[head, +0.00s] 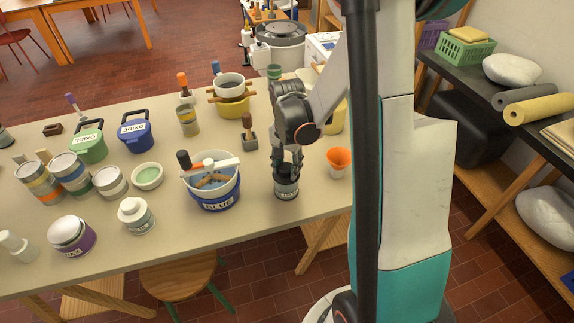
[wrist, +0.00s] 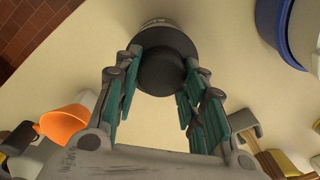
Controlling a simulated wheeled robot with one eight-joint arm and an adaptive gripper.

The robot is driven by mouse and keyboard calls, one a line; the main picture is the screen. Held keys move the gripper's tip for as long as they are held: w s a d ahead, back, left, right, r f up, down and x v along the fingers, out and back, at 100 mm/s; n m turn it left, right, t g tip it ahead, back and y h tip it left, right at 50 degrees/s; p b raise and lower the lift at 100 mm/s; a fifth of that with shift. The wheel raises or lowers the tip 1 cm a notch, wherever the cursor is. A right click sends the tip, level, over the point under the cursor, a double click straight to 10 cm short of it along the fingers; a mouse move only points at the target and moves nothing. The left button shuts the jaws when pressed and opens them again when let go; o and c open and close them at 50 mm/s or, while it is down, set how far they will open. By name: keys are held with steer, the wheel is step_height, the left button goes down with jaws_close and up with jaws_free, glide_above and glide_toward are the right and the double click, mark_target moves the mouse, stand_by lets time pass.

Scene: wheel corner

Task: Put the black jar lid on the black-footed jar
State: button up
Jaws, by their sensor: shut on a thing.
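The black jar lid (wrist: 162,75) is between the fingers of my gripper (wrist: 158,92) in the wrist view, a round dark disc with a raised middle. My gripper points down over the jar in the head view (head: 288,163), shut on the lid. The black-footed jar (head: 286,187) stands upright at the table's near right part, with a grey label band and dark foot. Its pale edge shows beyond the lid in the wrist view (wrist: 158,22). The lid is at the jar's mouth; whether it fully rests there is hard to tell.
A blue-labelled bucket with tools (head: 214,196) stands left of the jar. An orange cup (head: 339,160) is close on the right. A wooden-handled tool in a grey block (head: 249,140) stands behind. The table's front edge is near the jar.

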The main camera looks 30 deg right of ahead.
steer(key=shift+f+b, duration=0.4)
steer(key=shift+f, duration=0.05)
steer(key=o, duration=1.4)
steer(key=shift+r, duration=0.15)
step_height(320, 180, up, 12)
steer(key=shift+f, duration=0.15)
